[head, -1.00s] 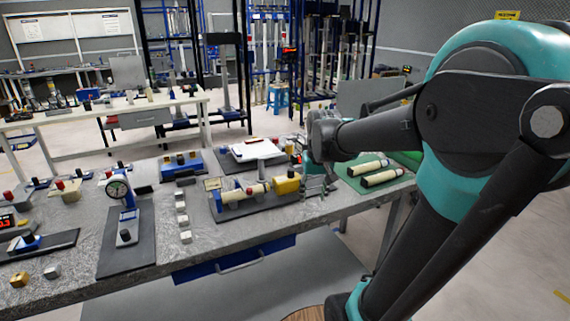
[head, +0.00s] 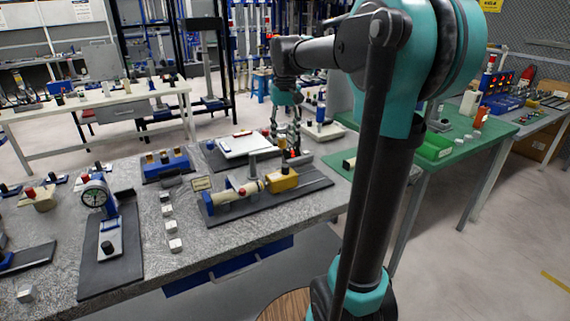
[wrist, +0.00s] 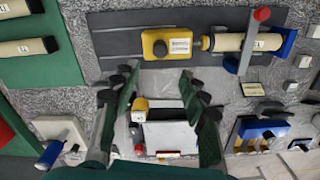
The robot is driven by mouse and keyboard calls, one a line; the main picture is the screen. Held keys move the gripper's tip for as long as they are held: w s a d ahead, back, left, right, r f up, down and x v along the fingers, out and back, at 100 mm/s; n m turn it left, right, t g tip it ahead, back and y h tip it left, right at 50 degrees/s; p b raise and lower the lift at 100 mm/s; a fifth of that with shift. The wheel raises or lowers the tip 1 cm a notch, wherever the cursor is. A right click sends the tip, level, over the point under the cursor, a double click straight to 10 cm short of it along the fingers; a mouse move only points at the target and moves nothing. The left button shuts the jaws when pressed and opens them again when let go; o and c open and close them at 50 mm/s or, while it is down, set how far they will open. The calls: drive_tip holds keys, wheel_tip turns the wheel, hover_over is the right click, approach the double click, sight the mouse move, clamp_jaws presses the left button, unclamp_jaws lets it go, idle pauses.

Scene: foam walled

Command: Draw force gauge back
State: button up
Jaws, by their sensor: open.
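A yellow block (head: 283,181) with a dark round top knob, likely the force gauge, sits on a dark base plate (head: 318,184). A cream cylinder (head: 238,193) with a red-tipped lever lies left of it, ending in a blue holder (head: 208,203). The wrist view shows the yellow block (wrist: 170,43), its label, and the cylinder (wrist: 235,42) beside it. My gripper (head: 291,150) is above and behind the yellow block. In the wrist view my gripper (wrist: 153,88) has its fingers spread and empty, apart from the block.
A dial gauge stand (head: 98,205) and several small metal blocks (head: 170,227) stand left. A green mat with cream cylinders (wrist: 35,46) lies to one side. A green table (head: 455,145) is at right.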

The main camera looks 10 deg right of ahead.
sight(285, 165)
wheel_tip(285, 165, down, 11)
drive_tip(key=shift+f, duration=0.1)
idle(0.3)
clamp_jaws()
idle(0.4)
